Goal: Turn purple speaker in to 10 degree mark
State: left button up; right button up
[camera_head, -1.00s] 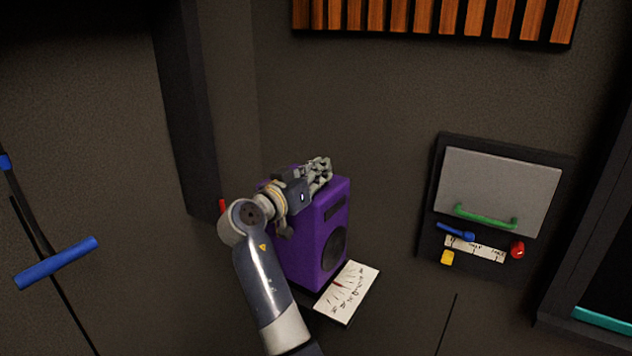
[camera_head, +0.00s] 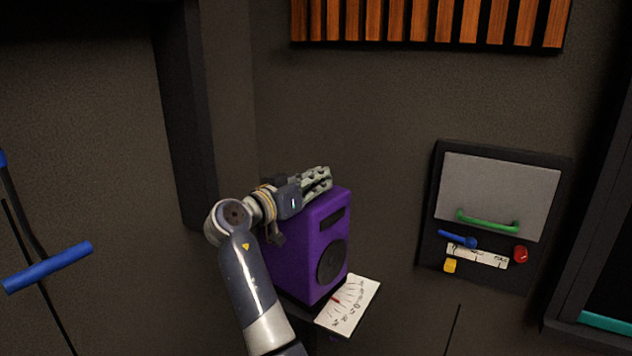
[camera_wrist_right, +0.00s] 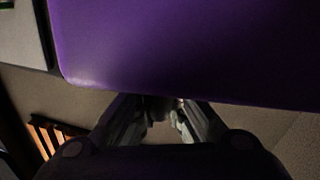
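The purple speaker (camera_head: 305,250) stands in the corner with its dark round cone facing the lower right. A white scale card (camera_head: 350,302) with marks lies at its foot, and a small red pointer (camera_head: 336,300) shows at the card's near edge. The marks are too small to read. My right gripper (camera_head: 322,179) is at the speaker's upper back edge, its fingers reaching along behind the top. In the right wrist view the speaker (camera_wrist_right: 190,45) fills the upper part, and the fingers (camera_wrist_right: 162,108) are apart with a small gap. Contact cannot be told. My left gripper is not in view.
A wall panel at the right has a grey flap with a green handle (camera_head: 487,221), a blue lever (camera_head: 457,239), a red knob (camera_head: 520,254) and a yellow button (camera_head: 449,266). A blue handle (camera_head: 47,267) is at the left. Wooden slats (camera_head: 430,20) hang above.

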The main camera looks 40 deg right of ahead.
jog(key=shift+o, duration=0.2)
jog(key=shift+d, duration=0.15)
jog(key=shift+d+f, duration=0.1)
jog(key=shift+d, duration=0.15)
jog(key=shift+a, duration=0.2)
jog(key=shift+v, duration=3.6)
